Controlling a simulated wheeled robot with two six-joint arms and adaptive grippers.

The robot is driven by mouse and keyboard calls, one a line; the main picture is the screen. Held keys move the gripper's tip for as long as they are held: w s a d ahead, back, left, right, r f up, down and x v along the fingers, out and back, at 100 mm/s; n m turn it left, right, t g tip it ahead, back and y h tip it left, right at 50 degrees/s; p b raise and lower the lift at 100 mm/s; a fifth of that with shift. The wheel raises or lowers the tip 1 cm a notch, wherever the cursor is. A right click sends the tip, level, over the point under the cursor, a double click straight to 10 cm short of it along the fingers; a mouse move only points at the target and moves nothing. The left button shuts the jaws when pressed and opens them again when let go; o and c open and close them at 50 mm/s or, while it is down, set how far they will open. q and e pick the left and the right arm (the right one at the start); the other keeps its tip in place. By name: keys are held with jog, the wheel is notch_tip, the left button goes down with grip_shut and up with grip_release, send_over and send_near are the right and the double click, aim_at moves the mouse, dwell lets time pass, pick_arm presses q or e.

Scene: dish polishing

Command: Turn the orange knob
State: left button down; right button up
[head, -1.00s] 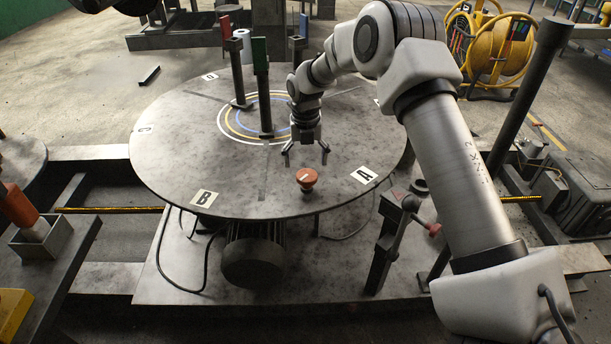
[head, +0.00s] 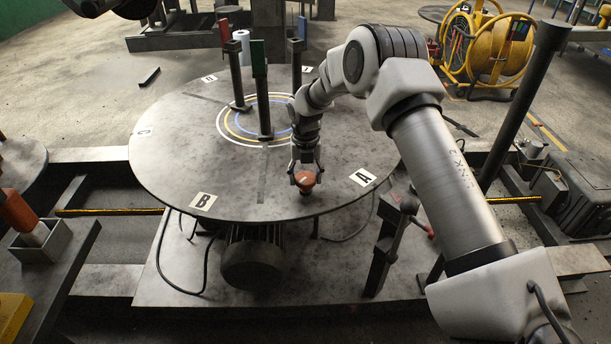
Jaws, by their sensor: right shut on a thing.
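The orange knob (head: 305,182) stands near the front edge of the round grey table (head: 190,150), between the labels A and B. My right gripper (head: 306,174) points down over the knob. Its fingers are shut on the knob, one on each side. The knob's top is partly hidden by the gripper. My left gripper is not clearly seen; only a dark part of my body shows at the top left edge.
Posts with a green top (head: 259,60), a red top (head: 224,33) and a blue top (head: 302,28) stand on the table behind the gripper. A lever stand (head: 390,240) is at the front right. The table's left part is clear.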

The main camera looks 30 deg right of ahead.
jog(key=m+p, duration=0.1)
jog(key=m, duration=0.4)
jog(key=shift+m+p, duration=0.3)
jog(key=m+p, duration=0.1)
jog(key=m, duration=0.5)
jog(key=m+p, duration=0.1)
jog(key=m, duration=0.5)
jog(key=shift+m, duration=0.3)
jog(key=m+p, duration=0.1)
jog(key=m, duration=0.4)
jog(key=shift+m, duration=0.3)
jog(key=o, duration=1.2)
jog(key=shift+c, duration=0.2)
